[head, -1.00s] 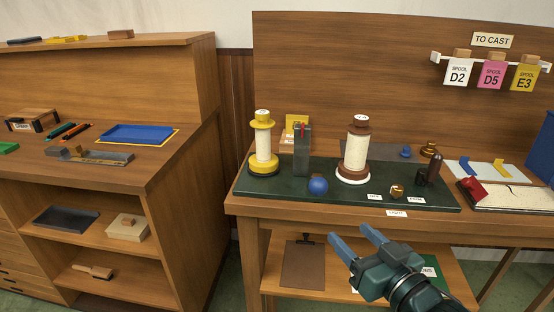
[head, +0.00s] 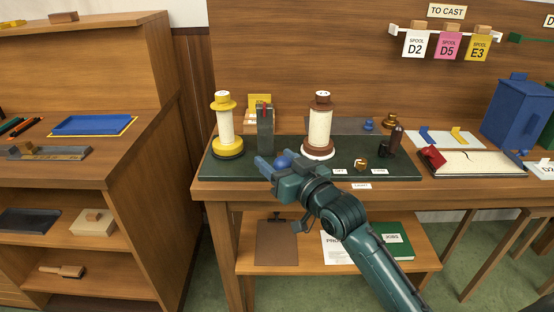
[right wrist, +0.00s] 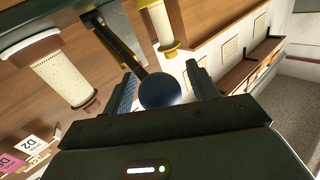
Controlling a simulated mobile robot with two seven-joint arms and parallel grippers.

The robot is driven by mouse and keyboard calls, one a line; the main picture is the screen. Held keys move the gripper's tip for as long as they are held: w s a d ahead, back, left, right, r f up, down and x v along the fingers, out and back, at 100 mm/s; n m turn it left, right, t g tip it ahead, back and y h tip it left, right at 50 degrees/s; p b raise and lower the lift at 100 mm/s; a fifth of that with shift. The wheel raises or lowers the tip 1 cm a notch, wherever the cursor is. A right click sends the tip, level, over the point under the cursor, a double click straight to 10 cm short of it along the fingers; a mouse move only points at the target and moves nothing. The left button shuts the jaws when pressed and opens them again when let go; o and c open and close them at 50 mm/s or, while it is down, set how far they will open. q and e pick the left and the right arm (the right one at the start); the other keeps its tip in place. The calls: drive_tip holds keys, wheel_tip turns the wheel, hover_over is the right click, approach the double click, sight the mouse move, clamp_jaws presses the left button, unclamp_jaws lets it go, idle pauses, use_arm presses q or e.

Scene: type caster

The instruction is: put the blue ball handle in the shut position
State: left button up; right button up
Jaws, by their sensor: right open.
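The blue ball handle (head: 283,159) sits low at the front of the dark green board (head: 400,171), in front of a grey upright block (head: 265,130). My right gripper (head: 271,166) is at the ball, its fingers partly hiding it in the head view. In the right wrist view the ball (right wrist: 160,90) lies between the two open fingers (right wrist: 163,95), with a gap on the right; on the left I cannot tell whether the finger touches it. A dark lever shaft (right wrist: 120,50) shows behind the ball. My left gripper is not in view.
A yellow-based spool (head: 226,128) stands left of the block and a brown-topped spool (head: 319,128) right of it, both close to my gripper. A brass knob (head: 361,164) and a dark handle (head: 392,141) stand further right. Papers lie on the lower shelf.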

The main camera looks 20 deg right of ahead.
drive_tip(key=shift+w+a, duration=0.1)
drive_tip(key=shift+w, duration=0.2)
drive_tip(key=shift+c, duration=0.6)
clamp_jaws()
